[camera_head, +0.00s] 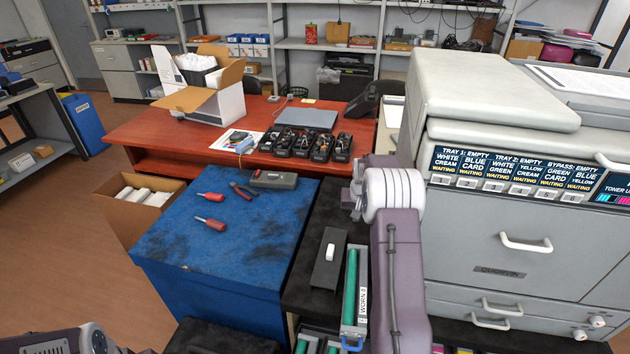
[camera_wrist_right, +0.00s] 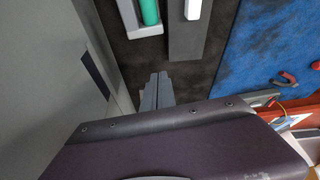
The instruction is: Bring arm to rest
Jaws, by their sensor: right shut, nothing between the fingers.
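My right arm (camera_head: 400,270) reaches up through the middle of the head view, in front of the printer's left side. Its pale wrist joint (camera_head: 395,190) is at the top of the bend. My right gripper (camera_wrist_right: 157,88) shows in the right wrist view, its two grey fingers together and empty, above the dark surface. I cannot make out the fingertips in the head view. A part of my left arm (camera_head: 70,342) shows at the bottom left corner; its gripper is out of view.
The grey printer (camera_head: 485,235) stands close right of my right arm. A tray with a green roller (camera_head: 350,285) and a dark block with a white piece (camera_head: 329,262) lie left of it. A blue worktop (camera_head: 250,240) holds screwdrivers and pliers; a red table (camera_head: 150,135) stands behind.

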